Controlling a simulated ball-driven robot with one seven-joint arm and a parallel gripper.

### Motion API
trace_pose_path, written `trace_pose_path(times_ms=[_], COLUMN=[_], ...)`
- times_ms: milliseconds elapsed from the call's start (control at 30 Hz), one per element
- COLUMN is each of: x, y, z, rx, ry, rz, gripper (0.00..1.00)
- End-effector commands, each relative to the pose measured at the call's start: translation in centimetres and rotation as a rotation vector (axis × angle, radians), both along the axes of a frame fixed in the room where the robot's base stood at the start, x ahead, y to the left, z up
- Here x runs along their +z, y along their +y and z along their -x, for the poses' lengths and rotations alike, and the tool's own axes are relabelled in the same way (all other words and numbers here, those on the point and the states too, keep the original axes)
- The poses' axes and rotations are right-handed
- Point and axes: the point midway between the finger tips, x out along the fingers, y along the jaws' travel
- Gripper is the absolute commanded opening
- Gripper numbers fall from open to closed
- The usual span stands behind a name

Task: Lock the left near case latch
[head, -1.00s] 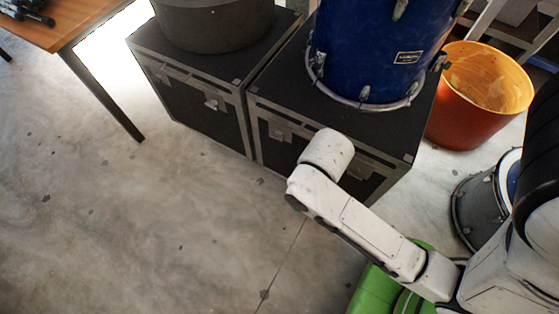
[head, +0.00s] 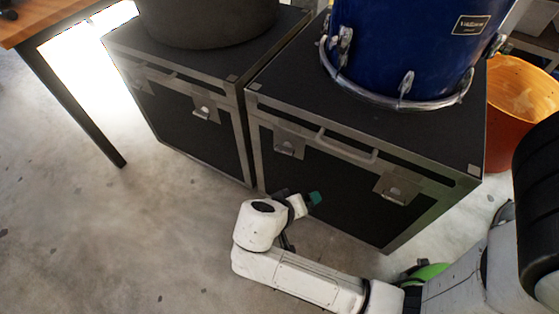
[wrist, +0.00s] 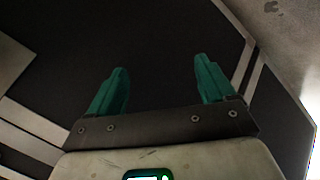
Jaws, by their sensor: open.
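The near case (head: 330,190) is a black box with metal edges, under a blue drum. Its left latch (head: 289,140) is a metal plate high on the front face, left of the handle. Whether this latch is locked is too small to tell. My gripper (head: 315,198), with green fingertips, is below and slightly right of the left latch, in front of the dark front face. In the wrist view my gripper (wrist: 160,72) has its two green fingers wide apart with nothing between them. Dark panel and metal edging lie beyond; I cannot make out the latch there.
The case's right latch (head: 396,190) and handle (head: 347,147) are on the same face. A second black case (head: 190,125) with a dark drum (head: 205,18) stands close on the left. An orange bucket (head: 515,100) is at right. The concrete floor (head: 120,240) in front is clear.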

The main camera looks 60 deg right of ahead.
Motion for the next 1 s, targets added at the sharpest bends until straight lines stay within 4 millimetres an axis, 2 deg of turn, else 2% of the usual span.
trace_pose_path(times_ms=[33,167,300,400,533,667,1000], x=[0.7,3.6,6.5,7.8,8.6,8.7,8.6], y=[0.2,1.2,3.4,4.8,5.5,4.6,-1.4], z=[-1.2,-4.2,-6.8,-8.0,-8.6,-8.7,-8.8], rx=[-0.039,-0.128,-0.151,-0.143,-0.135,-0.136,-0.137], ry=[-0.046,-0.243,-0.476,-0.599,-0.683,-0.696,-0.695], rz=[0.105,0.403,0.643,0.74,0.797,0.806,0.804], gripper=[0.83,0.83,0.83,0.83,0.83,0.83,0.83])
